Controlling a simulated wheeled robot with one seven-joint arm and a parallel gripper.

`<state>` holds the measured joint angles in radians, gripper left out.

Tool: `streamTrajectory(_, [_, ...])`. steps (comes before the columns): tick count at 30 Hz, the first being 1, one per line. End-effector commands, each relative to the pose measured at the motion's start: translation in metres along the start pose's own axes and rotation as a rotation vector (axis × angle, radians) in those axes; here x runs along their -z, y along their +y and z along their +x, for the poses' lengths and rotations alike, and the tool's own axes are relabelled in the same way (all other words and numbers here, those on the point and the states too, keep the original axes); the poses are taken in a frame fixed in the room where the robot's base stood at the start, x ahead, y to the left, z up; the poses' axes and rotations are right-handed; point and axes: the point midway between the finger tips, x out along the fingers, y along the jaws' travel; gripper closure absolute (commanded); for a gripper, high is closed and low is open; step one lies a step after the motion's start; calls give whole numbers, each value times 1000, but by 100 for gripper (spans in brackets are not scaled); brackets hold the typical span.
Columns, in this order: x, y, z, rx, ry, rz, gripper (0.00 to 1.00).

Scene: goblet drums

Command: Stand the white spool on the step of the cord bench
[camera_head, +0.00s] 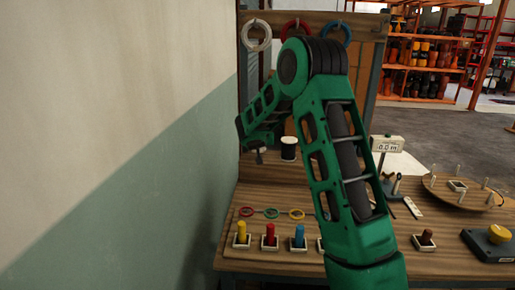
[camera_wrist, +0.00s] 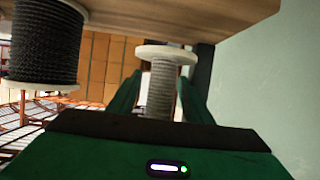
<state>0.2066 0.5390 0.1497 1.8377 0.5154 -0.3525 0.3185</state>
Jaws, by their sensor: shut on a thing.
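The white spool (camera_wrist: 162,88), with a pale flange and light grey winding, is between the two green fingers of my gripper (camera_wrist: 160,98) in the wrist view. My gripper is shut on it. The wrist view is upside down, with the wood of the cord bench (camera_wrist: 210,17) along the top. The spool's flange overlaps the wood's edge there; I cannot tell whether they touch. In the head view my gripper (camera_head: 259,149) is over the bench's step (camera_head: 272,172), left of a black spool (camera_head: 288,149). The white spool is not clearly visible in that view.
The black spool (camera_wrist: 45,42) stands on the wood close beside my gripper. A wall (camera_head: 130,130) is on the left. White (camera_head: 245,36), red and blue rings hang on the back board.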

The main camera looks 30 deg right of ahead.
Motion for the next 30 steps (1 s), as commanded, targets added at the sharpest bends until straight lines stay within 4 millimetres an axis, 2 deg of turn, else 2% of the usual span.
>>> streamTrajectory(2, [1, 0, 7, 0, 0, 0, 81])
streamTrajectory(6, [-21, 1, 14, -1, -2, -1, 81])
streamTrajectory(9, [-30, 0, 18, 0, -1, -1, 81])
streamTrajectory(19, [-32, 0, 18, 0, 1, 0, 81])
streamTrajectory(20, [-32, 0, 18, 0, 0, 0, 47])
streamTrajectory(30, [-30, -1, 17, 1, 1, 0, 46])
